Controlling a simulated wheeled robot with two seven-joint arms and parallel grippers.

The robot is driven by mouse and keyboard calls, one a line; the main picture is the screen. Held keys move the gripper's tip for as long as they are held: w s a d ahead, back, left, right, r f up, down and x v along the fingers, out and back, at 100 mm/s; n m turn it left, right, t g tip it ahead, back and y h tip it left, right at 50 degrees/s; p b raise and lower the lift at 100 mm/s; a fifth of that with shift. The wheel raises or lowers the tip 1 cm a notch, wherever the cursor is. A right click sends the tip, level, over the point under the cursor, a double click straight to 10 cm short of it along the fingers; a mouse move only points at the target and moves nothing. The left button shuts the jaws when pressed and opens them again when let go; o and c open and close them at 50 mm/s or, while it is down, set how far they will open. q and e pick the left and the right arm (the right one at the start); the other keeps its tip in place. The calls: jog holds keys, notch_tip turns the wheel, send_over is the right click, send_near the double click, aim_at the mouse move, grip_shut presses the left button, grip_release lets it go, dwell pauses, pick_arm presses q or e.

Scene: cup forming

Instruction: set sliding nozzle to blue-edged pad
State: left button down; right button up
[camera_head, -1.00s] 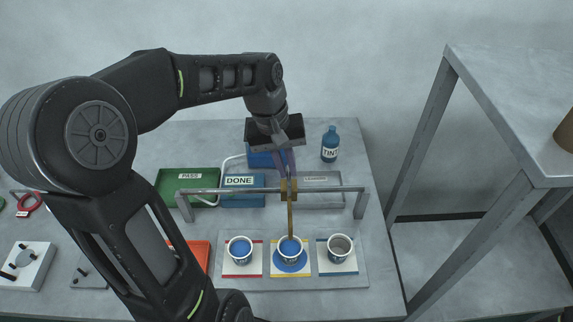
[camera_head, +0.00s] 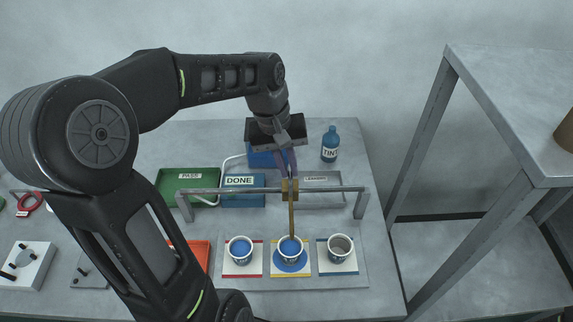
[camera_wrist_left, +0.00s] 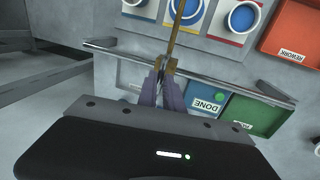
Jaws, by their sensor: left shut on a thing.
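The sliding nozzle (camera_head: 290,192) is a brass block with a long thin spout on a grey rail (camera_head: 335,189). Its spout points at the middle cup (camera_head: 290,247), on the yellow-edged pad (camera_head: 275,271). The blue-edged pad (camera_head: 323,267) is to the right and bears a cup with a grey inside (camera_head: 340,246). My left gripper (camera_head: 286,163) is shut on the nozzle block from behind. In the left wrist view, its purple fingers (camera_wrist_left: 160,86) meet at the brass block (camera_wrist_left: 166,65). My right gripper is not in view.
A red-edged pad (camera_head: 229,268) on the left bears a cup with blue inside. A blue disc-shaped patch surrounds the middle cup's foot. Behind the rail are a green PASS tray (camera_head: 170,185), a blue DONE tray (camera_head: 245,199) and a TINT bottle (camera_head: 330,145). The rail is clear right of the nozzle.

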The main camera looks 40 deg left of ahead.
pick_arm(q)
jog(key=w+d, duration=0.2)
jog(key=d, duration=0.1)
jog(key=w+d, duration=0.2)
jog(key=d, duration=0.1)
jog(key=w+d, duration=0.3)
jog(key=shift+d+b, duration=0.1)
jog(key=shift+b, duration=0.2)
jog(key=shift+r, duration=0.1)
jog(key=c, duration=1.5)
grip_release()
jog(key=shift+w+d, duration=0.1)
jog(key=shift+c, duration=0.2)
jog(key=shift+o, duration=0.3)
notch_tip(320, 180, up, 8)
jog(key=s+a, duration=0.1)
jog(key=shift+a+f+b, duration=0.15)
jog(key=shift+f+b, duration=0.1)
jog(key=shift+b, duration=0.15)
